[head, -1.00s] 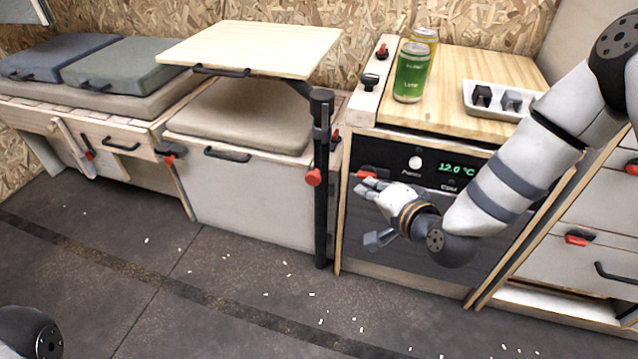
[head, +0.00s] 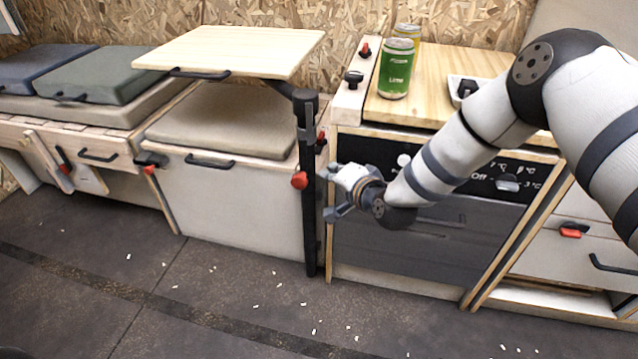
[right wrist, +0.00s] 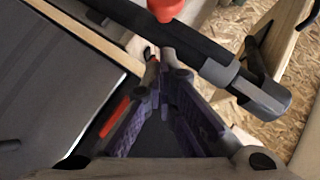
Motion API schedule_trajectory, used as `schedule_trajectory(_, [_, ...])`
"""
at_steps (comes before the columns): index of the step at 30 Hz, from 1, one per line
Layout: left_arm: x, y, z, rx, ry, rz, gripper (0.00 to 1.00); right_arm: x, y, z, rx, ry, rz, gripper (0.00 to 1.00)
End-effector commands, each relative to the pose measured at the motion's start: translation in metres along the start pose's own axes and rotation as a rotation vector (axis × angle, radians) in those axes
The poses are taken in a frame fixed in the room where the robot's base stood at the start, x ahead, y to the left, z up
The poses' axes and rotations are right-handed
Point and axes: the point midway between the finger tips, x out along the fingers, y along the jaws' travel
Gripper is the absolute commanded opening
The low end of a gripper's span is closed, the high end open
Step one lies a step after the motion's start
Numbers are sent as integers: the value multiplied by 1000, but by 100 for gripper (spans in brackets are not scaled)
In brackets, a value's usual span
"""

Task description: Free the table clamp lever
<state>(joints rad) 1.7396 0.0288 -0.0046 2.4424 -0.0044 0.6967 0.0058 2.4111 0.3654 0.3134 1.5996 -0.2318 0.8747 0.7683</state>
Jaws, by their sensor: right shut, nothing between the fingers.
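The small wooden table top (head: 235,48) stands on a black post (head: 309,235). A red knob (head: 299,180), which looks like the clamp lever's end, sticks out from the post's left side. In the right wrist view a red end (right wrist: 165,8) shows at the top edge beside the black post (right wrist: 190,38). My right gripper (head: 329,195) is just right of the post, near the knob's height. Its fingertips (right wrist: 160,57) are together and empty, close to the post; I cannot tell whether they touch it. My left gripper is out of view.
A fridge cabinet (head: 400,250) stands right behind my right gripper, with a green can (head: 397,70) on its wooden top. A cushioned bench box (head: 235,200) is left of the post. The dark floor (head: 200,310) in front is open, with small white scraps.

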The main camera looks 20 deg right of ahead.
Motion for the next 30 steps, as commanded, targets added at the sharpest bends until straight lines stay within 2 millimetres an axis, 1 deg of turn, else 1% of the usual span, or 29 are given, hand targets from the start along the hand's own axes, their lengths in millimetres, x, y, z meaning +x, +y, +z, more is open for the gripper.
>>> schedule_trajectory(1, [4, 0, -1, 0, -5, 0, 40, 6, 3, 12, -3, -9, 3, 0])
schedule_trajectory(3, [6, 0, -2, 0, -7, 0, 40, 13, 2, 18, -2, -7, 2, 0])
schedule_trajectory(7, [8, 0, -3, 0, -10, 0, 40, 20, 2, 25, -1, -6, 2, 0])
schedule_trajectory(20, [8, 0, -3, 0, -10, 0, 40, 22, 0, 26, 1, -4, -1, 0])
schedule_trajectory(30, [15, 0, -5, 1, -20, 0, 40, 26, 2, 30, 45, -5, -44, 0])
